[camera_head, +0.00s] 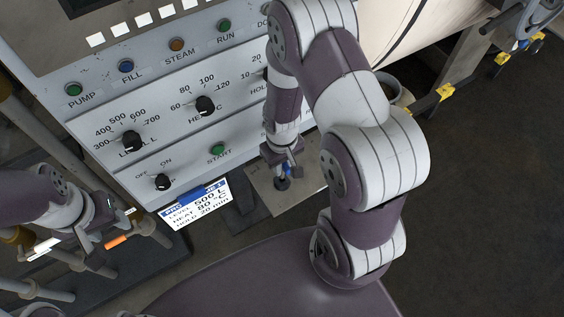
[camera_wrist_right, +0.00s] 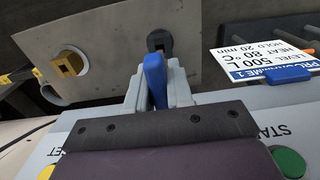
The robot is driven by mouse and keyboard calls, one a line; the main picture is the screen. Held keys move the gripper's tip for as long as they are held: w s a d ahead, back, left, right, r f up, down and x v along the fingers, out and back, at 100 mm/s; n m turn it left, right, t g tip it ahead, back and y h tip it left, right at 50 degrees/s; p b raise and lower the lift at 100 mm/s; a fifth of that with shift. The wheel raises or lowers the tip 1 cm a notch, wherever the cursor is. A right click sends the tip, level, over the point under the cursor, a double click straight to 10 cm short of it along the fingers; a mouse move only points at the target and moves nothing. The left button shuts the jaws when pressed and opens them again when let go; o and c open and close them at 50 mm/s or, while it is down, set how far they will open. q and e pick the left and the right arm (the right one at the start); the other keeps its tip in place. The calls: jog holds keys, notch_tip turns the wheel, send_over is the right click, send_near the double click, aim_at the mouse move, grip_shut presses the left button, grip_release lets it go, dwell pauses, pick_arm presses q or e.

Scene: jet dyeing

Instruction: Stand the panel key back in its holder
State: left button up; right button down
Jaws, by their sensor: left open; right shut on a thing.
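My right gripper (camera_head: 284,170) is shut on the blue handle of the panel key above a beige-grey plate (camera_head: 262,196) in front of the control panel. In the right wrist view the blue panel key (camera_wrist_right: 155,78) stands between the fingers. A black piece (camera_wrist_right: 158,40) is at its far end, over the plate; I cannot tell whether it is the key's shank or the holder, or whether they touch. A brass square fitting in a pale ring (camera_wrist_right: 68,64) is apart on the plate, hidden in the head view. My left gripper (camera_head: 115,233) is open at the left, away from the key.
The control panel (camera_head: 185,120) with knobs and buttons rises behind the plate. A white programme card (camera_head: 195,205) lies left of the plate. Rods with orange and white tips (camera_head: 116,242) are by my left gripper.

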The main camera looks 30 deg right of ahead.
dwell(0.7)
jog(key=shift+p, duration=0.4)
jog(key=shift+f+b, duration=1.25)
jog(key=shift+f, duration=0.55)
jog(key=c, duration=0.9)
grip_release()
jog(key=shift+r, duration=0.1)
notch_tip(320, 180, up, 13)
jog(key=shift+f+p, duration=0.2)
jog(key=shift+p, duration=0.2)
